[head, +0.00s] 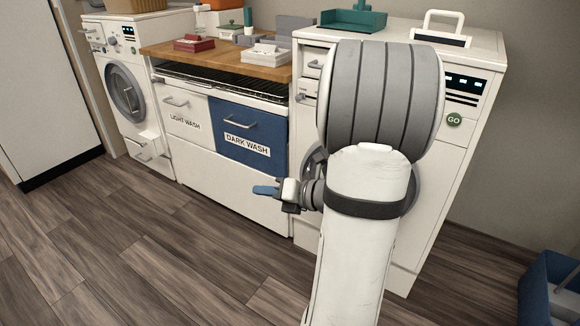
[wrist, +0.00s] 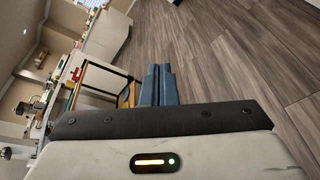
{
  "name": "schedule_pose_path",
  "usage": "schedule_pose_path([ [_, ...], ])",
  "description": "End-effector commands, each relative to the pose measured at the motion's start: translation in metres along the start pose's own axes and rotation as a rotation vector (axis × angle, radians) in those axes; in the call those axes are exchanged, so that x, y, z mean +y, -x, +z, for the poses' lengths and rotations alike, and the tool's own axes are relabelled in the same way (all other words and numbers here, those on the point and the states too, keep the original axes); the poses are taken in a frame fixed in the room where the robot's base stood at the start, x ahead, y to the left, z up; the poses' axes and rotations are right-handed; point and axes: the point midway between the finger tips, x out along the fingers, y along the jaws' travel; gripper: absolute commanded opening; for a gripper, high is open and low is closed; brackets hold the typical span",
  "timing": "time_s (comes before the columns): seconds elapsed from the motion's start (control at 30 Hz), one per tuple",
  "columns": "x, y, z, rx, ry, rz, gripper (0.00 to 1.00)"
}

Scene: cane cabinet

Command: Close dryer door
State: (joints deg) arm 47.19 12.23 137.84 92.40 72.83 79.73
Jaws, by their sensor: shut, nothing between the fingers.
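The dryer (head: 462,150) is the white machine at the right, with a dark display and a green GO button. My arm stands in front of it and hides most of its front. Only small grey curved parts, perhaps of its round door, show at the sides of my arm, so I cannot tell how far the door is open. My gripper (head: 265,190) is left of the dryer, low before the white cabinet front, pointing left. Its blue fingers also show in the wrist view (wrist: 156,85), together and empty.
A washer (head: 123,92) with a round door stands at the far left. Between the machines are a light wash drawer (head: 185,118) and a dark wash drawer (head: 248,140) under a wooden top. A blue bin (head: 540,285) is at lower right. The floor at left is clear.

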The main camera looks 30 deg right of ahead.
Motion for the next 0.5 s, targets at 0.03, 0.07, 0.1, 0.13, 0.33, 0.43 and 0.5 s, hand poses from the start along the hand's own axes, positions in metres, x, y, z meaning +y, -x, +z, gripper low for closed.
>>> schedule_pose_path([
  [0.03, -0.044, 0.012, 0.007, -0.134, -0.166, -0.032, 0.00],
  [0.07, -0.061, 0.021, 0.016, -0.211, -0.254, -0.041, 0.00],
  [0.1, -0.084, 0.034, 0.025, -0.307, -0.361, -0.049, 0.00],
  [0.13, -0.099, 0.044, 0.031, -0.374, -0.433, -0.052, 0.00],
  [0.33, -0.163, 0.096, 0.050, -0.677, -0.717, -0.035, 0.00],
  [0.43, -0.173, 0.106, 0.054, -0.731, -0.763, -0.027, 0.00],
  [0.5, -0.176, 0.103, 0.058, -0.740, -0.769, -0.024, 0.00],
])
